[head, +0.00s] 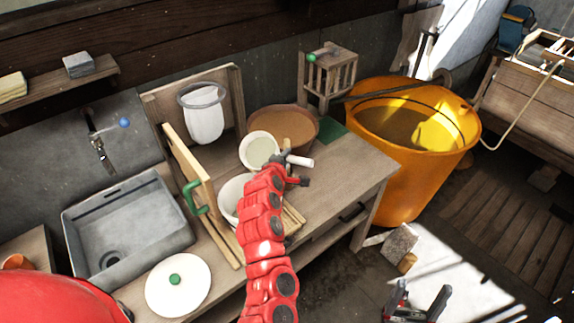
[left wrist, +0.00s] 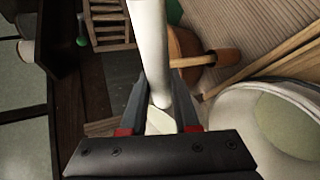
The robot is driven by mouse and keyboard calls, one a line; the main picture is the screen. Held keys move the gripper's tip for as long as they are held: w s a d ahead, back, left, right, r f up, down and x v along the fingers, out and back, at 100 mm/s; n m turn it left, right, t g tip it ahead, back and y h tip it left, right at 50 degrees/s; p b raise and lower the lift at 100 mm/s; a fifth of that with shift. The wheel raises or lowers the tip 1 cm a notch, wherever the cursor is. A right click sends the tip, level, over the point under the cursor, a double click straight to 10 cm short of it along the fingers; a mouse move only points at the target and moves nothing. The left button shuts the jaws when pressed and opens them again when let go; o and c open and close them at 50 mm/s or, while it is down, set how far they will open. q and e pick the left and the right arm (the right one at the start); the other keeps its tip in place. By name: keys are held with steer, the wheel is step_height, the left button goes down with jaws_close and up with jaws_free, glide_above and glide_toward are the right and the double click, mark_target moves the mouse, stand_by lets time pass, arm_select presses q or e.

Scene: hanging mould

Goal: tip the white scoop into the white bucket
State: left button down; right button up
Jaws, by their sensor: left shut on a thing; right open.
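The white scoop (head: 258,150) is a round cup whose open mouth shows in the head view, with a pale interior; I cannot tell how full it is. My left gripper (head: 288,170) is shut on its white handle (head: 300,161). The handle also shows between the fingers in the left wrist view (left wrist: 150,50). The white bucket (head: 229,192) stands on the bench just below the scoop in the picture, partly hidden by my red left arm. Its rim and inside show at the right of the left wrist view (left wrist: 285,125). My right gripper (head: 419,302) is open and empty, low at right.
A brown tub (head: 288,125) stands behind the scoop. A wooden panel (head: 188,175) with a green clamp (head: 194,198) stands left of the bucket. A white lid (head: 178,286) lies in front. A large orange barrel (head: 405,185) is right of the bench.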

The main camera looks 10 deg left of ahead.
arm_select(q)
steer(key=s+f+t+b, duration=0.1)
steer(key=t+b, duration=0.2)
steer(key=b, duration=1.1)
steer(key=s+n+t+b, duration=0.1)
steer(key=t+b, duration=0.3)
steer(key=b, duration=1)
steer(key=s+f+t+b, duration=0.1)
steer(key=s+t+b, duration=0.2)
steer(key=b, duration=1.2)
steer(key=shift+a+f+n+t, duration=0.3)
steer(key=shift+a+f+t, duration=0.1)
steer(key=shift+t, duration=0.3)
steer(key=shift+r, duration=0.1)
stand_by(0.4)
